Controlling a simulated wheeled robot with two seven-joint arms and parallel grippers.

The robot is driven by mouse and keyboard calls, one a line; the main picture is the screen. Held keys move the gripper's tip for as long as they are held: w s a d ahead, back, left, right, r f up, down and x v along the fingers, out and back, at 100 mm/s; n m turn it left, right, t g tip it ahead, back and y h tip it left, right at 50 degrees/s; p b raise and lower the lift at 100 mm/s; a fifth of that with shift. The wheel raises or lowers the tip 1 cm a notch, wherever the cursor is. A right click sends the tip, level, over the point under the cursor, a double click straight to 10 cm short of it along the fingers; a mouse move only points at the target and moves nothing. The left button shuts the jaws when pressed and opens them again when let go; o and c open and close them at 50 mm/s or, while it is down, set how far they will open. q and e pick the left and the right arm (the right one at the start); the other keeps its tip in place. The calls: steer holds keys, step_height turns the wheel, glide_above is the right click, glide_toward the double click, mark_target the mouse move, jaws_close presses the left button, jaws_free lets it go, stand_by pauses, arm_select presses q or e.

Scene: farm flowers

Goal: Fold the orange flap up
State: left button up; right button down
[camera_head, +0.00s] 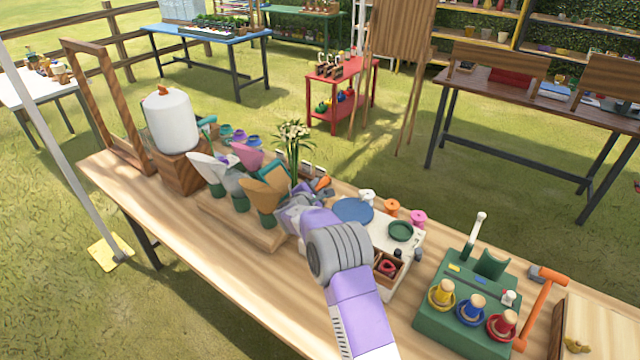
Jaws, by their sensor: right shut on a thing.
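The orange flap (260,194) is a light orange, fan-shaped piece above a green cup on a wooden stand (245,227) in the head view. Pale grey and white flaps on similar green cups stand to its left. A pink piece and a teal-edged orange piece rise behind them. My right gripper (286,203) comes in from the lower right and is at the right side of the orange flap. It is shut on the flap; its fingertips are small and partly hidden. The orange flap leans up to the left. My left gripper is not in view.
A white tray with a blue disc (353,211) and spools lies right of my arm. A green block (467,310) with coloured knobs and an orange hammer (540,306) are further right. A white cylinder (170,122) on a wooden block stands left. The front table edge is clear.

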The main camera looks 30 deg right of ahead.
steer(key=shift+w+a+r+n+g+p, duration=0.25)
steer(key=shift+w+r+p, duration=0.15)
steer(key=shift+p, duration=0.6)
steer(key=shift+w+a+r+n+g+p, duration=0.15)
steer(key=shift+w+r+n+p, duration=0.25)
steer(key=shift+p, duration=0.6)
steer(key=shift+w+a, duration=0.2)
steer(key=shift+w, duration=0.4)
steer(key=c, duration=0.9)
jaws_free()
steer(key=shift+f, duration=0.1)
step_height(320, 180, up, 10)
steer(key=shift+p, duration=0.95)
